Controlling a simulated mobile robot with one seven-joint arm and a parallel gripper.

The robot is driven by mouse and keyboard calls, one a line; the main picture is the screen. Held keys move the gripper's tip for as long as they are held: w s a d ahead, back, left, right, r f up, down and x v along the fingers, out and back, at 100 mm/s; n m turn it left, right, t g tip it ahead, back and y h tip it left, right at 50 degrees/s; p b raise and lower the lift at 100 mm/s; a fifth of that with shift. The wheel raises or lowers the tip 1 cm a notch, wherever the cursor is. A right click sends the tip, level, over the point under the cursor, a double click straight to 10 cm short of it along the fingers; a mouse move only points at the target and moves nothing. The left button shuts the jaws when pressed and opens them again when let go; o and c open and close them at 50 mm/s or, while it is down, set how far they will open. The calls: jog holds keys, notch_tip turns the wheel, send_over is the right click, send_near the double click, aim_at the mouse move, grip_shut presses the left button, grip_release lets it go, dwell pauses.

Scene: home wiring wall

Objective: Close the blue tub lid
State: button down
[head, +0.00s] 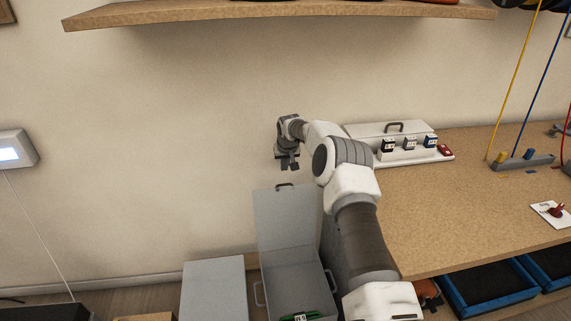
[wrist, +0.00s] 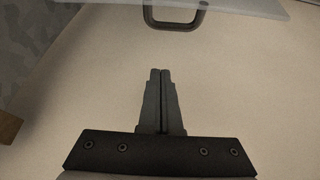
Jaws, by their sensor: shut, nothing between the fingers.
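A tub (head: 297,281) stands on the floor left of the bench and looks pale grey-blue. Its lid (head: 287,222) stands open, upright at the back near the wall. A dark handle (head: 284,185) sits at the lid's top edge. In the wrist view the handle (wrist: 177,20) and a strip of the lid (wrist: 245,5) show at the top. My gripper (head: 288,168) is above the lid's top edge, apart from the handle. Its fingers (wrist: 158,72) are shut together and empty. A green item (head: 302,316) lies inside the tub, partly cut off by the frame.
A grey box (head: 215,290) stands left of the tub. Blue-rimmed trays (head: 490,306) sit under the bench. A wooden shelf (head: 280,12) hangs above. The wall left of my gripper is clear.

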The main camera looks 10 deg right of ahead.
jog(key=shift+s+f+b, duration=0.45)
jog(key=shift+s+f, duration=0.2)
jog(key=shift+f, duration=0.25)
jog(key=shift+s+f+b, duration=0.45)
jog(key=shift+s+f, duration=0.15)
jog(key=shift+f, duration=0.3)
jog(key=shift+s, duration=0.2)
